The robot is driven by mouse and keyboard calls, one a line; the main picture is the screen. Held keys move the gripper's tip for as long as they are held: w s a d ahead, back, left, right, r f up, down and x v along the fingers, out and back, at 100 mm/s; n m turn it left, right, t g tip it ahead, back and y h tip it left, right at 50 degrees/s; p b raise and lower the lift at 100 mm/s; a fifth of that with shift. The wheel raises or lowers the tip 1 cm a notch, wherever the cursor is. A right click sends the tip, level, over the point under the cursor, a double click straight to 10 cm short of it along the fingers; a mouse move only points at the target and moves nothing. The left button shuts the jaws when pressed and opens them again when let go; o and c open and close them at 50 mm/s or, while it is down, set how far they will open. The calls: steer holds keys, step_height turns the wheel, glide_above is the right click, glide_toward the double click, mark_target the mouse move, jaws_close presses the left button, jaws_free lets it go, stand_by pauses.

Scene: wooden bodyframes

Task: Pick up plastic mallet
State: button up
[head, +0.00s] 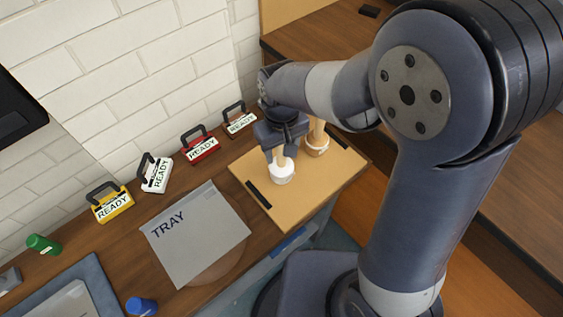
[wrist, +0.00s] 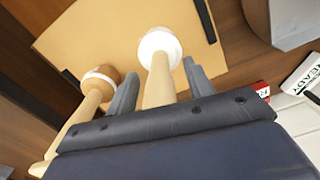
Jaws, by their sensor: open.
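The white-headed mallet, likely the plastic mallet (head: 281,173), stands head down on a tan board (head: 335,175) with its pale handle up. It also shows in the wrist view (wrist: 160,43). My gripper (head: 280,154) is above the head with its fingers pointing down. In the wrist view my gripper (wrist: 160,75) is open, with one finger on each side of the handle. A gap shows on the left side; contact on the right is hard to tell. The upper handle is hidden by my gripper.
A wooden mallet (head: 317,146) with a white band stands close on the right, near one finger's outer side. Dark strips (head: 258,194) edge the board.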

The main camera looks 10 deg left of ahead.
steer(key=shift+c, duration=0.2)
steer(key=c, duration=1)
